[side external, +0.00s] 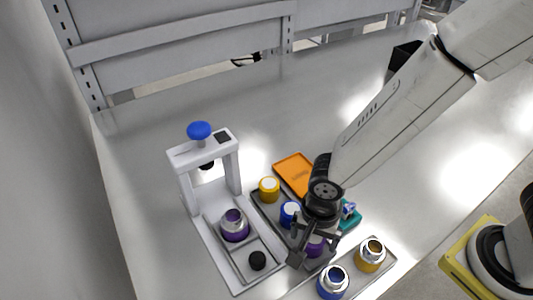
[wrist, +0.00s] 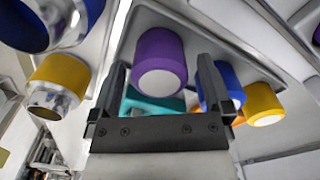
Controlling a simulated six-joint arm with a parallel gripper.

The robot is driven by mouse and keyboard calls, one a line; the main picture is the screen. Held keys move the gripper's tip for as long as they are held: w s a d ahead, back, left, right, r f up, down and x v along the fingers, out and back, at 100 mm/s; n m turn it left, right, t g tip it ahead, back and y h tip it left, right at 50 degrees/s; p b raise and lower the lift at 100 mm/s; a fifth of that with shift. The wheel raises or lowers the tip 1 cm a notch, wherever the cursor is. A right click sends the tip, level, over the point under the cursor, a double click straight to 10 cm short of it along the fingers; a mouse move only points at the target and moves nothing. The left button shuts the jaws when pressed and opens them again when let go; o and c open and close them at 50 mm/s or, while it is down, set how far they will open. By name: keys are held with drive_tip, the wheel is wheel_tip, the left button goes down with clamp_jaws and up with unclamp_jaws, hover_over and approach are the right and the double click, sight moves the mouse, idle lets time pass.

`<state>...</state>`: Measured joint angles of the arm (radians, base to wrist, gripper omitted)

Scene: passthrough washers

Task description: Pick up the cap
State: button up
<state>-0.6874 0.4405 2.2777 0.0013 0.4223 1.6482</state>
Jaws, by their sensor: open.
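A purple cap (side external: 315,246) with a white round face stands in a grey tray (side external: 263,208), in a row with a blue cap (side external: 289,213) and a yellow cap (side external: 269,189). My gripper (side external: 312,256) is over the purple cap's end of the tray and partly hides it. In the wrist view the purple cap (wrist: 160,60) shows between my two open fingers, closer to the left one. The right finger covers part of the blue cap (wrist: 232,85), and the yellow cap (wrist: 264,104) is right of that. I cannot tell whether a finger touches the purple cap.
A white press (side external: 190,160) with a blue knob stands left; a purple-and-silver body (side external: 234,227) and a black puck (side external: 258,260) sit at its base. Blue (side external: 333,283) and yellow (side external: 370,256) bodies stand close at right. An orange tray (side external: 292,167) and teal fixture (side external: 350,215) are behind.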

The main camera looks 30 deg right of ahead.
idle(0.3)
drive_tip(key=c, duration=1.2)
drive_tip(key=shift+o, duration=0.2)
drive_tip(key=shift+r, duration=0.15)
drive_tip(key=shift+r, duration=4.9)
drive_tip(key=shift+a, duration=0.1)
drive_tip(key=w+a+r, duration=0.6)
drive_tip(key=w+a, duration=0.5)
drive_tip(key=shift+a, duration=0.15)
